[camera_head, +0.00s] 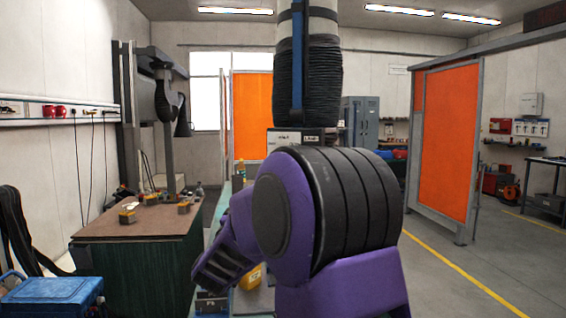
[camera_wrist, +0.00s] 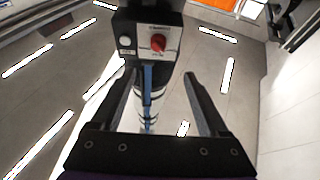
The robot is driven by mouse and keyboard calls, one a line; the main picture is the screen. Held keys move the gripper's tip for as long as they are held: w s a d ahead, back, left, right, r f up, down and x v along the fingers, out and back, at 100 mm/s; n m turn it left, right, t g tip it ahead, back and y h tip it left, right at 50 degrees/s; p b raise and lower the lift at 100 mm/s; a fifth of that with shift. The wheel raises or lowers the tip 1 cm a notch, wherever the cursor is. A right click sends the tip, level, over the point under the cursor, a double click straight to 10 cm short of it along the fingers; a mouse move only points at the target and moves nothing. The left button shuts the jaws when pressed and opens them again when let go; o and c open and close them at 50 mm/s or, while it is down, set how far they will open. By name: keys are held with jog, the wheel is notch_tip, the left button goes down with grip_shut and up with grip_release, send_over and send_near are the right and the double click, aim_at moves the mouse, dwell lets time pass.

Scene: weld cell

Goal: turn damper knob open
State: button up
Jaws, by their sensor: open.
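The knob lies between and beyond the fingertips in the picture, with no contact visible.
A brown-topped workbench (camera_head: 150,222) stands at the left with small yellow-and-grey items on it. A blue case (camera_head: 50,297) is at the lower left. An orange welding screen (camera_head: 447,140) stands at the right. The floor beside the yellow line is clear.

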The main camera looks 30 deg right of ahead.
jog(key=p+x, duration=0.1)
jog(key=x, duration=1.6)
jog(key=shift+d, duration=0.3)
grip_shut()
